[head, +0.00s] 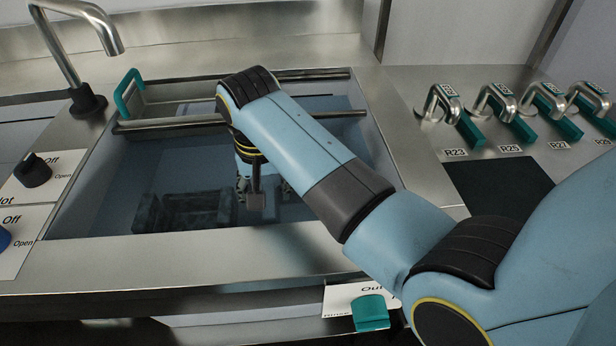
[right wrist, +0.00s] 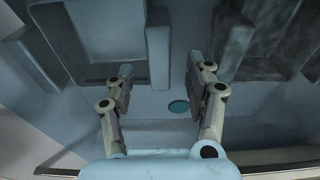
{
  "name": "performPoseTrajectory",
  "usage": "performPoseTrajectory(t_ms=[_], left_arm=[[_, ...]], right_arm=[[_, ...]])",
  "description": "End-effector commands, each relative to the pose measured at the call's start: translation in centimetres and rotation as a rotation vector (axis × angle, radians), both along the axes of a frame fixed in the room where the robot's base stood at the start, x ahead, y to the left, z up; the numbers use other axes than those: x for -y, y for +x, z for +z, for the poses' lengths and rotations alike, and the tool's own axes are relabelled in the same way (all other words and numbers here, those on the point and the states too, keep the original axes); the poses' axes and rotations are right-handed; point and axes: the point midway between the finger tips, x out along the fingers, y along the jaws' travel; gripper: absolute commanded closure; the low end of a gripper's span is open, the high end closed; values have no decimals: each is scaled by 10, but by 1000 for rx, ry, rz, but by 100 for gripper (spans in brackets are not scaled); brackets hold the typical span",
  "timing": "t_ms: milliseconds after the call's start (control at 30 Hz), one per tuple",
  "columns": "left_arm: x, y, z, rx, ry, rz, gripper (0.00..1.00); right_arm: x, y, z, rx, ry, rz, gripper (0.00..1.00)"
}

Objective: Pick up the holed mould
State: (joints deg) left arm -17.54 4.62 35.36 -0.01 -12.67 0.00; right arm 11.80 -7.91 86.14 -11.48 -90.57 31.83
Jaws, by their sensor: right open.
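My right gripper (head: 258,198) reaches down into the sink basin, with its fingers low in it. In the right wrist view, my right gripper (right wrist: 161,72) is open, its two fingers apart. A light blue upright wall (right wrist: 158,48) shows between and beyond the fingertips; I cannot tell whether they touch it. Dark, blocky mould-like shapes (head: 185,213) lie in the basin, left of the gripper. The wrist view shows a pale walled form (right wrist: 100,75) at left and a darker mottled one (right wrist: 270,45) at right. I cannot make out holes, so I cannot tell which is the holed mould. My left gripper is not in view.
The steel basin rim (head: 190,255) surrounds the arm. Metal rails (head: 180,124) with a teal handle (head: 129,94) cross the basin's back. A tap (head: 80,45) stands at back left. Several teal-handled levers (head: 470,125) line the right. A teal round spot (right wrist: 178,106) shows below the fingers.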

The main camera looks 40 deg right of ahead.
Motion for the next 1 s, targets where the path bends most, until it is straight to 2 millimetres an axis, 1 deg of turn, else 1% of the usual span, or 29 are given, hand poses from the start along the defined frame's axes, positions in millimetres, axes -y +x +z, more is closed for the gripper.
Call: performPoseTrajectory(t_ms=[33, 67, 167, 300, 433, 567, 733, 767, 1000], left_arm=[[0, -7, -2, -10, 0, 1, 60], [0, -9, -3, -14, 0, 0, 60], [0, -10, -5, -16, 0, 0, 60], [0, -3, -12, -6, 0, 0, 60], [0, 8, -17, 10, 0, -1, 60], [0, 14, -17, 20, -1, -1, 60], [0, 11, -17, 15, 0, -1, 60], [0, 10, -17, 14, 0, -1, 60], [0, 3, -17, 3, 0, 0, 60]], right_arm=[[1, 0, -5, -1, -1, 0, 46], [1, 1, -7, -1, -1, 0, 46], [1, 1, -15, -1, -1, 0, 46], [3, 0, -39, -2, -2, 0, 46], [3, 2, -56, -1, -1, 0, 46], [4, 3, -61, 1, 0, 0, 46], [4, 3, -60, 1, 0, 0, 46], [4, 3, -60, 1, 0, 0, 49], [4, 2, -60, 1, -1, 0, 80]])
